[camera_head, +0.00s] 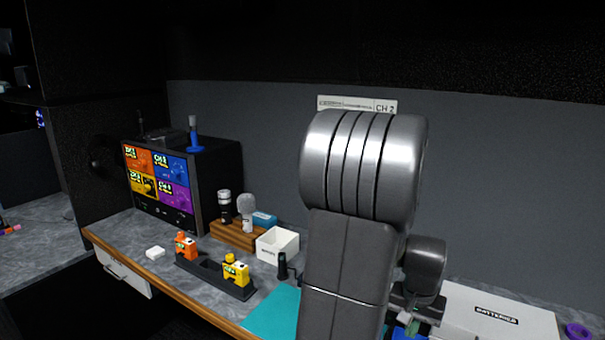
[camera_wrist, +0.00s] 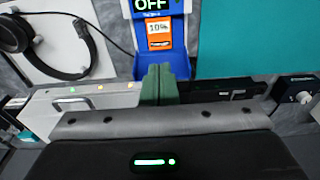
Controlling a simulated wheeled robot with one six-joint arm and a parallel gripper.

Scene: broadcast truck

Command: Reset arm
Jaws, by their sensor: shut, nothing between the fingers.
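My gripper (camera_wrist: 158,85) shows in the wrist view as two green fingers pressed together, with nothing between them. The fingers stand in front of a blue device (camera_wrist: 180,66) that has an "OFF" display and an orange part marked 10%. In the head view my grey arm stands large in the middle and hides part of the desk. My gripper is low at the right of the arm there, mostly hidden, above a blue object at the bottom edge.
The desk holds a monitor (camera_head: 185,190) with four coloured panels, a black rack (camera_head: 214,277) with orange and yellow units, a white box (camera_head: 277,246), a teal mat (camera_head: 272,312) and a white batteries case (camera_head: 500,312). Headphones (camera_wrist: 75,73) lie left in the wrist view.

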